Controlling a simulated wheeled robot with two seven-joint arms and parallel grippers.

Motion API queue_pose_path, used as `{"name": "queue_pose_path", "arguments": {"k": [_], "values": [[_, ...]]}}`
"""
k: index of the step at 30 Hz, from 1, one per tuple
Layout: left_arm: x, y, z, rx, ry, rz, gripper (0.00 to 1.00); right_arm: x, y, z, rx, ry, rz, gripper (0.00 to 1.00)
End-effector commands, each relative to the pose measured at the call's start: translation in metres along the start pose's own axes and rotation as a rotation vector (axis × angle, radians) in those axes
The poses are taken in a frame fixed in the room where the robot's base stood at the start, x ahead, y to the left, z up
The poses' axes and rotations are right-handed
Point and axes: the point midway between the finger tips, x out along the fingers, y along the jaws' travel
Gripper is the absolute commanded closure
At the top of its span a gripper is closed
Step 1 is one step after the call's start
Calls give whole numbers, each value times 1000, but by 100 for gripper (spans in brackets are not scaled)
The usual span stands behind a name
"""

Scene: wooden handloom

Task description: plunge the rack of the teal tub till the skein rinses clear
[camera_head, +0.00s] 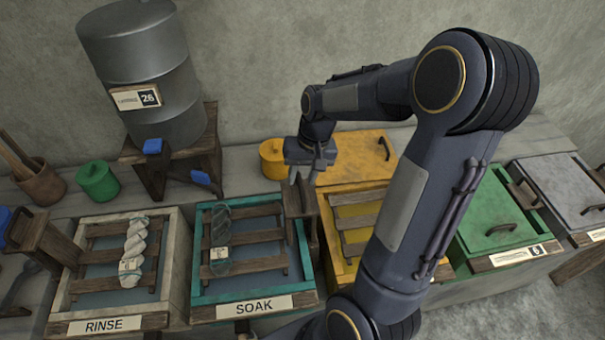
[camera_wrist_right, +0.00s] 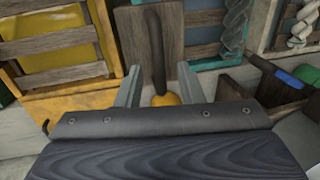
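The teal tub (camera_head: 197,265) stands at the middle left, marked SOAK. Its slatted wooden rack (camera_head: 258,236) carries a dark grey-green skein (camera_head: 221,241) with a small tag. A wooden block (camera_head: 301,203) stands between the teal tub and the yellow tub. My right gripper (camera_head: 304,176) points down above this block. In the right wrist view its two fingers (camera_wrist_right: 159,82) are apart, with the block's dark handle (camera_wrist_right: 154,45) seen between them; I cannot tell whether they touch it. My left gripper is not in view.
A white tub (camera_head: 173,250) marked RINSE, with a pale skein (camera_head: 133,250), stands left. The yellow tub (camera_head: 349,267) is right, partly behind my right arm. Green (camera_head: 500,215) and grey (camera_head: 560,190) lidded tubs stand farther right. A metal barrel (camera_head: 150,75) stands behind on a stool.

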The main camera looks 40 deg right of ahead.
Motion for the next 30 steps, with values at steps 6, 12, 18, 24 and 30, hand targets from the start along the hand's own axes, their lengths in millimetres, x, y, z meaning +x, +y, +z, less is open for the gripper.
{"name": "queue_pose_path", "arguments": {"k": [6, 12, 18, 24, 30], "values": [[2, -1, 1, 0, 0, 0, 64, -28, 0, -1, -1, 8, -2, 66], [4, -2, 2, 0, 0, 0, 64, -61, 0, -2, -1, 7, -2, 66], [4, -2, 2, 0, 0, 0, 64, -77, 0, -1, 0, 4, -1, 66], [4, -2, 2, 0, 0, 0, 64, -78, 0, -1, 0, 2, -1, 66], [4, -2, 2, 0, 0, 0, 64, -77, 0, -1, 0, 2, -1, 66]]}}
